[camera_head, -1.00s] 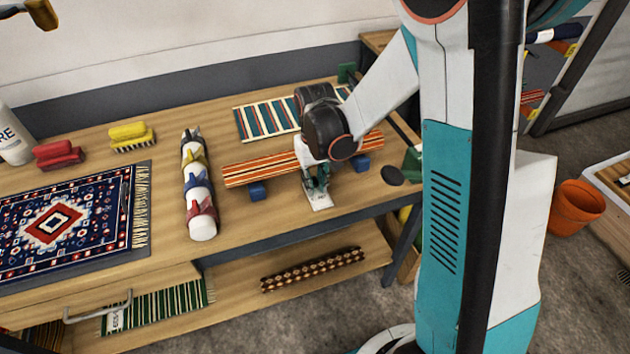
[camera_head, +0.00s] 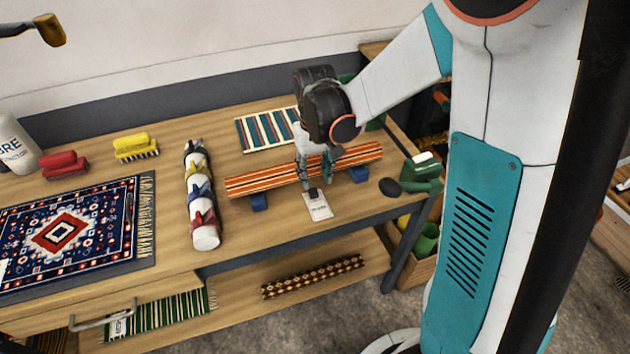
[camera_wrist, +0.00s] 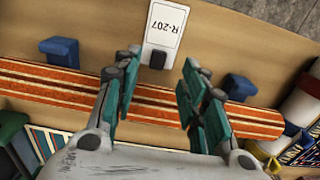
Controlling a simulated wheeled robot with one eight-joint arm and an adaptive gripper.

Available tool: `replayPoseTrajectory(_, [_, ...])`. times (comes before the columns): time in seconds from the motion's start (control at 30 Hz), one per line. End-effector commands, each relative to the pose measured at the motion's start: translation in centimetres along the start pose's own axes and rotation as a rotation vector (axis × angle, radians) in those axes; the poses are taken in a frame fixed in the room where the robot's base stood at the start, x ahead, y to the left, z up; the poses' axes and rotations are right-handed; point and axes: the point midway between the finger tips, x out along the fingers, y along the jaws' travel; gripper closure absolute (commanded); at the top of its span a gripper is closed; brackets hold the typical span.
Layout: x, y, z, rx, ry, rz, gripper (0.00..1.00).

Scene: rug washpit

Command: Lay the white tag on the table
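The white tag (camera_head: 318,209) lies flat on the wooden table (camera_head: 285,228) near its front edge, in front of the striped rolled rug (camera_head: 258,182). In the wrist view the tag (camera_wrist: 165,27) shows the print "R-207" and a dark piece at its near end. My gripper (camera_head: 316,180) is over the roll, just behind the tag. In the wrist view my gripper (camera_wrist: 160,72) has its teal fingers spread, with nothing held between them. The tag appears apart from the fingers.
A striped mat (camera_head: 265,130) lies behind. Bare table surrounds the tag's left side.

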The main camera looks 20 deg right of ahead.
Motion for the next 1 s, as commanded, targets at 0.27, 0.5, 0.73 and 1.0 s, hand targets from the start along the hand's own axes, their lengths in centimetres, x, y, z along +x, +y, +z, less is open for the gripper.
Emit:
replayPoseTrajectory(0.27, [-4.0,0.0,0.0,0.0,0.0,0.0,0.61])
replayPoseTrajectory(0.5, [-6.3,0.0,1.1,0.0,0.039,0.0,0.61])
replayPoseTrajectory(0.73, [-10.9,0.0,4.7,0.0,0.174,0.0,0.61])
replayPoseTrajectory(1.0, [-14.7,0.0,9.7,0.0,0.343,0.001,0.61])
